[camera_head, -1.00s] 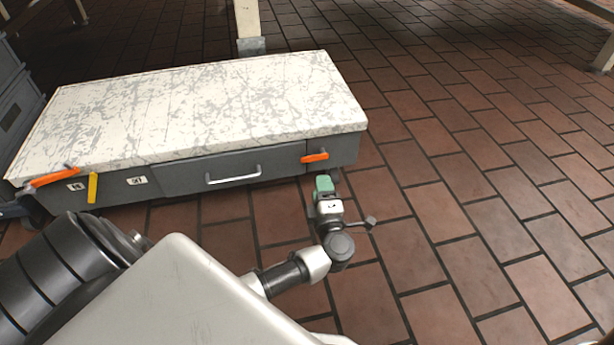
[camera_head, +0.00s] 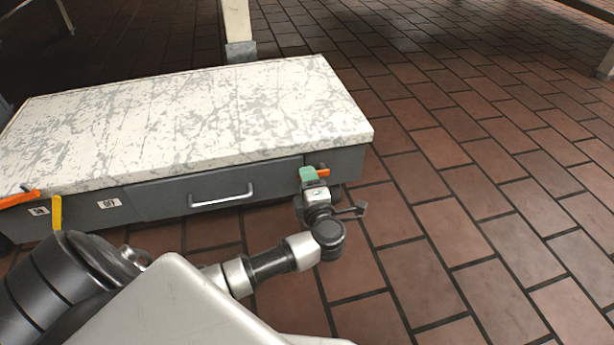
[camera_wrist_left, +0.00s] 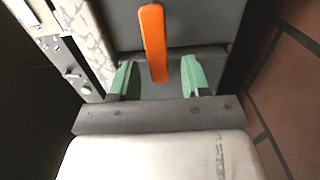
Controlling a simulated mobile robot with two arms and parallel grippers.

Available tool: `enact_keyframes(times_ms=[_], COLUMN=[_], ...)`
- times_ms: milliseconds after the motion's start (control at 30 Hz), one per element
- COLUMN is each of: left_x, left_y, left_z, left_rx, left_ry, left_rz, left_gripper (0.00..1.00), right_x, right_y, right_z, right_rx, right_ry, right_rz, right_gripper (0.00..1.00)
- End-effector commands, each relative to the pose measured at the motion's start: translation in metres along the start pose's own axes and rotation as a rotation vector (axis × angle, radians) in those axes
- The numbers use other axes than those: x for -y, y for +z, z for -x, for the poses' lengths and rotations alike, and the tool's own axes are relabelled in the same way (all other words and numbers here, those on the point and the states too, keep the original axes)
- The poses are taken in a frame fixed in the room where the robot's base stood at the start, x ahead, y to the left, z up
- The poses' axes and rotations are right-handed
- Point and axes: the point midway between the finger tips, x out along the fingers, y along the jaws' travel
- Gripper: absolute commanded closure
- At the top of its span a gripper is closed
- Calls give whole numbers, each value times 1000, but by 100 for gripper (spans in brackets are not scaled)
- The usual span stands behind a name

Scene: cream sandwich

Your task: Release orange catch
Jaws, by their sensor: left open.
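An orange catch (camera_head: 323,173) sits on the right end of the grey drawer unit's front (camera_head: 222,189) in the head view. My left gripper (camera_head: 309,176), with green fingertips, is at this catch and partly hides it. In the left wrist view the orange catch (camera_wrist_left: 153,40) is a long bar whose lower end reaches between the two open green fingers (camera_wrist_left: 158,65). There is a gap on each side of it. Another orange catch (camera_head: 18,199) is at the unit's left end. My right gripper is out of view.
The low unit has a white, scratched top (camera_head: 190,115) and a metal drawer handle (camera_head: 222,196). A yellow tag-like piece (camera_head: 57,212) hangs near its left end. A table leg (camera_head: 237,28) stands behind. The brick floor to the right is clear.

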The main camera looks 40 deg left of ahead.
Motion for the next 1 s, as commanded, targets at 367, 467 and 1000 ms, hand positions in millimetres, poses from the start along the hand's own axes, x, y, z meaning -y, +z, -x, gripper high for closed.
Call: enact_keyframes(times_ms=[367,467,1000], left_x=[-1,0,-3], left_y=[-1,-1,-2], left_z=[-1,-1,-3], left_rx=[0,0,-1], left_ry=[1,1,-2], left_rz=[0,0,-11], left_gripper=[58,73,100], right_x=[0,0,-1], right_y=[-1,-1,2], right_z=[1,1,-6], right_rx=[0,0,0], right_ry=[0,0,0], right_rz=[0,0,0], right_gripper=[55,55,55])
